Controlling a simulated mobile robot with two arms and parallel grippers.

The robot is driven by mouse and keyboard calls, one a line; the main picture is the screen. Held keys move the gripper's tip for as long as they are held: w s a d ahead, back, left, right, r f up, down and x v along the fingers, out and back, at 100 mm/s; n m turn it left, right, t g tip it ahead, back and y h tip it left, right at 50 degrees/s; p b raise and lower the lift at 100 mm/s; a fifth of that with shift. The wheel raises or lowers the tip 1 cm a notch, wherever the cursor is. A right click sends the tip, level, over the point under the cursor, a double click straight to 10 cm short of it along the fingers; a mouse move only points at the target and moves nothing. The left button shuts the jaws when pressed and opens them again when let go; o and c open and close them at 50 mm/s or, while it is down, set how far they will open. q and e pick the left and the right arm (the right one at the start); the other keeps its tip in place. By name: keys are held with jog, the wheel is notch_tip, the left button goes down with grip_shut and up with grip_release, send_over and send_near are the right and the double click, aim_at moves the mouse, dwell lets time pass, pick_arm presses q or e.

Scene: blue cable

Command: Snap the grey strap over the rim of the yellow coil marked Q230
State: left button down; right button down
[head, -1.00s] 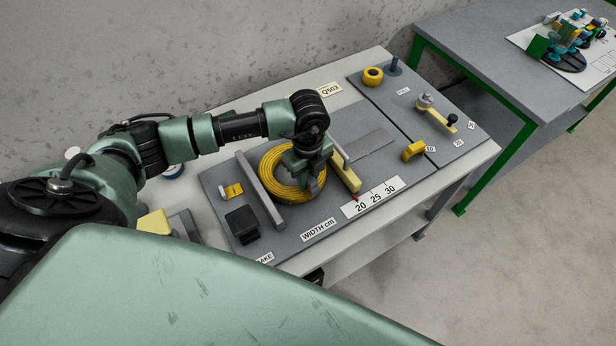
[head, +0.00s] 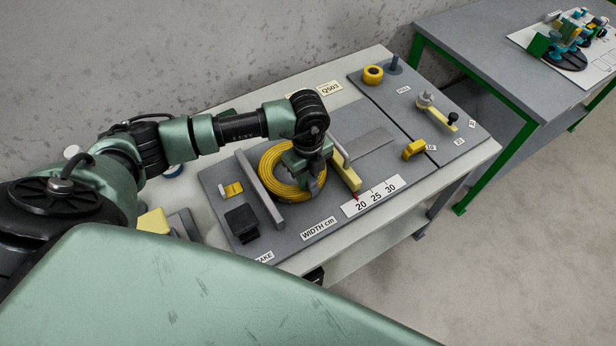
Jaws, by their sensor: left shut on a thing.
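The yellow coil (head: 270,186) lies flat on the grey board, between a grey bar and a yellow bar. My left gripper (head: 306,180) points down at the right side of the coil and hides part of it. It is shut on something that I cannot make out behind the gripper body. I cannot pick out the grey strap. No mark Q230 is readable on the coil; a tag at the back of the table (head: 331,89) seems to read Q503. My right gripper is not in view.
The grey bar (head: 259,188) stands left of the coil, the yellow bar (head: 347,175) right of it. A black block (head: 242,222) and a yellow clip (head: 233,189) lie to the left. A width scale (head: 374,196) is in front. The right board holds a yellow roll (head: 373,75) and a lever (head: 437,112).

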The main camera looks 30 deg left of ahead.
aim_at(308, 176)
pick_arm(q)
jog(key=c, duration=1)
grip_release()
jog(key=shift+r+p, duration=2.65)
jog(key=shift+r, duration=0.9)
